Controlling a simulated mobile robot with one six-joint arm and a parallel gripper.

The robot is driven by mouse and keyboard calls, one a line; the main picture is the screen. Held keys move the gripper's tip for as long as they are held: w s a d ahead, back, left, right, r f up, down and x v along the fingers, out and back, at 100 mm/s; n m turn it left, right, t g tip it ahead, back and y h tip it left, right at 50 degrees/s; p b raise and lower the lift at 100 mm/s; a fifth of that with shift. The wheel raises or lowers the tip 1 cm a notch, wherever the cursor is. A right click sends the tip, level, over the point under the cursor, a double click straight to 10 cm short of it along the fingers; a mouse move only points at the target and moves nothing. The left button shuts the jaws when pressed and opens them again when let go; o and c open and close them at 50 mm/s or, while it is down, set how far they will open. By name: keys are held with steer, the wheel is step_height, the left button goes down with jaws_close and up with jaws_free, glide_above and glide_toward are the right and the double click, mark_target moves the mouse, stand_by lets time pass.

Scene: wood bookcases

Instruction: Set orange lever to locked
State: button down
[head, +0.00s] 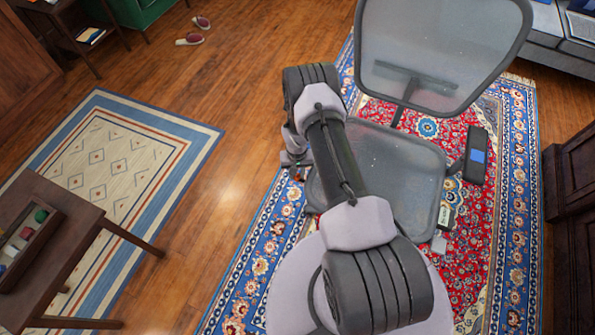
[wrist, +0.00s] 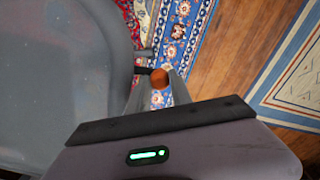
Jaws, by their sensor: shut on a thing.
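The orange lever is a round orange knob (wrist: 160,78) on a short dark rod at the side of the office chair's grey seat (wrist: 60,80). In the wrist view the knob sits between the two fingers of my gripper (wrist: 158,86), which is shut on it. In the head view my arm reaches across to the left side of the chair seat (head: 400,170), and my gripper (head: 299,172) is small there beside the seat edge. The knob is mostly hidden there. No locked marking is readable at the lever.
The chair's backrest (head: 440,50) rises behind the seat. A black armrest with a blue patch (head: 478,156) is on its right, and a small label (head: 445,216) hangs by the seat. A wooden table (head: 60,230) stands at left. Bare floor (head: 215,190) lies between the rugs.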

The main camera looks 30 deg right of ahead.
steer(key=s+n, duration=0.1)
steer(key=s+a+n, duration=0.1)
steer(key=n, duration=0.1)
steer(key=shift+a, duration=0.25)
steer(key=c, duration=1.4)
jaws_free()
steer(key=shift+w, duration=0.1)
step_height(320, 180, up, 18)
steer(key=p, duration=0.6)
steer(key=shift+f, duration=0.25)
